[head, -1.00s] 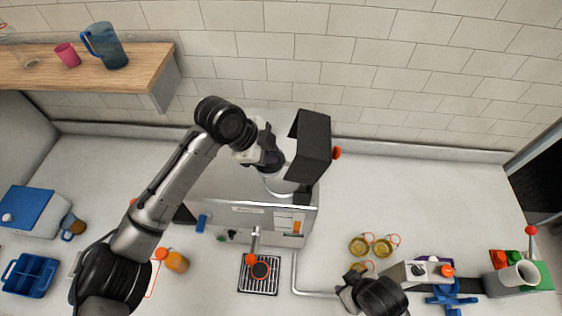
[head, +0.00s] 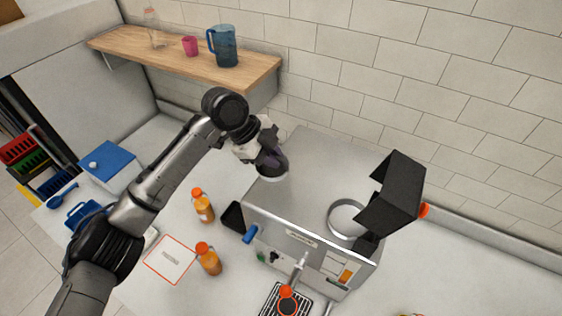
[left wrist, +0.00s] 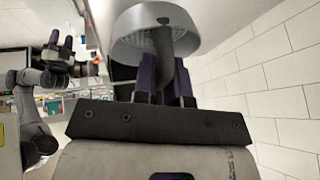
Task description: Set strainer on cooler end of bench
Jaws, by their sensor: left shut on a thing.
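The strainer (head: 272,176) is a pale metal cup; in the left wrist view the strainer (left wrist: 128,48) shows a perforated inside and a dark handle. My left gripper (head: 270,160) has its purple fingers shut on the handle. It holds the strainer at the back left of the juicer (head: 310,165), off the counter. The cooler (head: 112,165), a white box with a blue lid, stands at the left end of the white bench (head: 228,182). My right gripper (left wrist: 60,46) shows small in the left wrist view, its fingers apart and empty.
A black hopper (head: 393,192) stands beside the juicer's round top opening (head: 346,218). A wooden shelf (head: 255,82) overhangs behind. Bench between cooler and bottles looks partly free.

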